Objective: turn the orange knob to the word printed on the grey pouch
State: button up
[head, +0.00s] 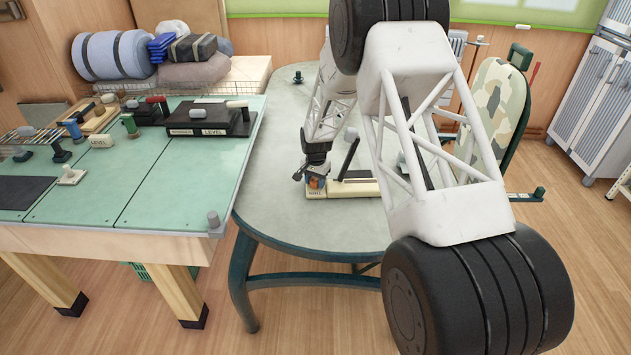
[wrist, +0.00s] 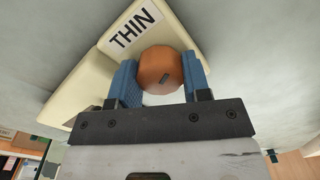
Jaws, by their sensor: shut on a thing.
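The orange knob (wrist: 161,70) is between the blue finger pads of my gripper (wrist: 160,80) in the wrist view, one pad on each side. A short dark mark shows on its top. It sits on a cream base (wrist: 182,28) with a label reading THIN (wrist: 135,29) just beyond the knob. In the head view my gripper (head: 313,174) is down at the small orange knob (head: 315,183) on the round-cornered table. A label on the base's front is too small to read. I cannot pick out a grey pouch or its printed word for certain.
A camouflage-backed chair (head: 497,105) stands right of the grey table (head: 285,215). The table's front left is clear.

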aim_at(315, 179)
jog(key=shift+n, duration=1.7)
jog(key=o, duration=0.6)
jog(key=shift+o, duration=0.2)
jog(key=shift+r, duration=0.1)
notch_tip(315, 179, up, 7)
jog(key=shift+f, duration=0.15)
jog(key=shift+r, duration=0.5)
